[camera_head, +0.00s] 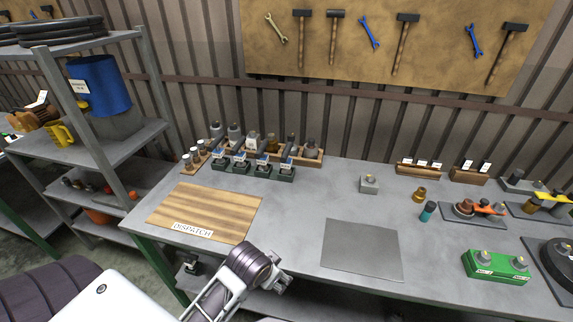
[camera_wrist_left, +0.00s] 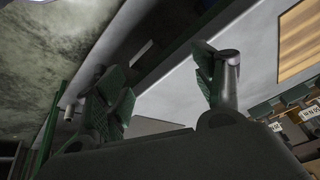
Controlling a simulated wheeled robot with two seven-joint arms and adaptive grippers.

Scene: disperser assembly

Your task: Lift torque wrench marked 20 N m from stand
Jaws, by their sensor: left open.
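The torque wrench stands look like a row of small dark green blocks (camera_head: 252,170) on the back of the grey bench, with white labels and dark uprights. The labels are too small to read, so I cannot tell which is marked 20 N m. Labelled items, probably this row, show at the right edge of the left wrist view (camera_wrist_left: 285,125). My left gripper (camera_head: 279,284) is at the front edge of the bench, well short of the row. In the left wrist view its fingers (camera_wrist_left: 162,85) are apart with nothing between them. My right gripper is out of view.
A wooden dispatch board (camera_head: 205,208) lies left of centre on the bench (camera_head: 300,215); a grey plate (camera_head: 362,250) lies right of centre. A wooden rack (camera_head: 312,160) of bottles stands behind the row. A green box (camera_head: 497,267) sits at the right. The bench middle is clear.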

